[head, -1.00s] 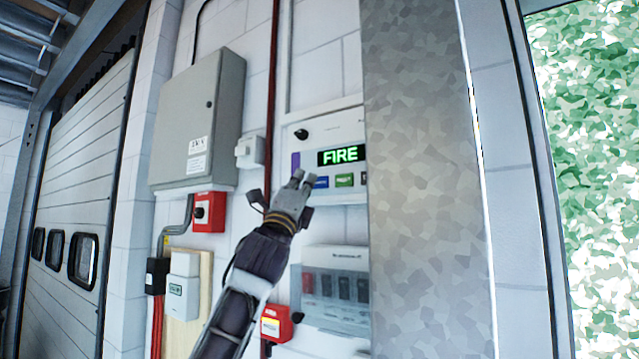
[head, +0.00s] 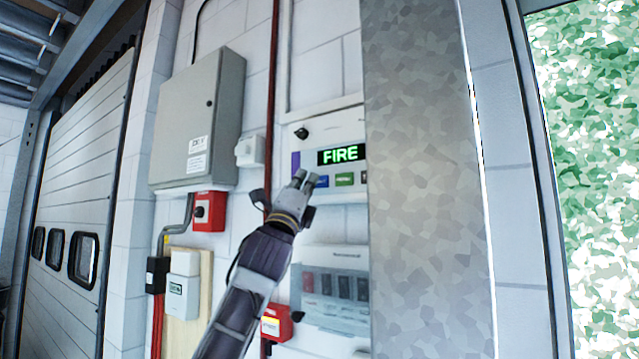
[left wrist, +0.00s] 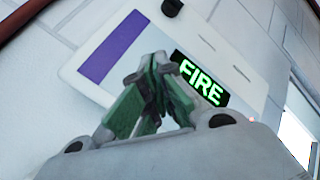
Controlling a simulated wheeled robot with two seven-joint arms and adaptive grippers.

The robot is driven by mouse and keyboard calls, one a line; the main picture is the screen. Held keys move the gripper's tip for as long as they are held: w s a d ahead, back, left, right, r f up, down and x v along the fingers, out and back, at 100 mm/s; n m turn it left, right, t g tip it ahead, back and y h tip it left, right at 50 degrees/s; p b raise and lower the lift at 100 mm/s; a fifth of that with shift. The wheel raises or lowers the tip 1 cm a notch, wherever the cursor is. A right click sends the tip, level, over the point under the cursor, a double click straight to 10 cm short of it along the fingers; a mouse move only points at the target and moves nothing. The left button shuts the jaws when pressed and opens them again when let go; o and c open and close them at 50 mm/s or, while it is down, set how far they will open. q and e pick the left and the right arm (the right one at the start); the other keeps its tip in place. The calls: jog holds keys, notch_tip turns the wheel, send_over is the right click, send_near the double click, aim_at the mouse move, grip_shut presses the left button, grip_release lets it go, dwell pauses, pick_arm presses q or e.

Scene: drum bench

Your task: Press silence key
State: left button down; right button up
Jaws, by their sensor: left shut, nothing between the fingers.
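The alarm panel (head: 328,128) is a white box on the wall with a lit green "FIRE" display (head: 341,154). Below the display is a row with a blue key (head: 321,182), a green key (head: 344,180) and a darker key at the right, partly cut off by the metal column. My left gripper (head: 303,177) is shut and empty, with its tips at the panel's lower left, just beside the blue key. I cannot tell whether it touches. In the left wrist view the shut fingers (left wrist: 155,75) lie before the panel (left wrist: 120,50) and hide the keys. My right gripper is not in view.
A galvanised column (head: 425,200) stands right of the panel and covers its right edge. A grey cabinet (head: 190,120), a red box (head: 209,211) and a breaker box (head: 335,260) are on the wall around my arm. A roller door (head: 80,180) is at left.

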pick_arm(q)
jog(key=shift+w+d, duration=0.4)
jog(key=shift+w, duration=0.1)
dwell(1.6)
jog(key=shift+s+a, duration=0.15)
jog(key=shift+s, duration=0.05)
jog(key=shift+s+a, duration=0.2)
jog(key=shift+s, duration=0.05)
jog(key=shift+s, duration=0.1)
dwell(0.4)
jog(key=shift+s+a+b, duration=0.55)
jog(key=shift+s+a, duration=0.35)
jog(key=shift+s, duration=0.3)
jog(key=shift+s+a+b, duration=0.5)
jog(key=shift+s+a, duration=0.4)
jog(key=shift+s, duration=0.3)
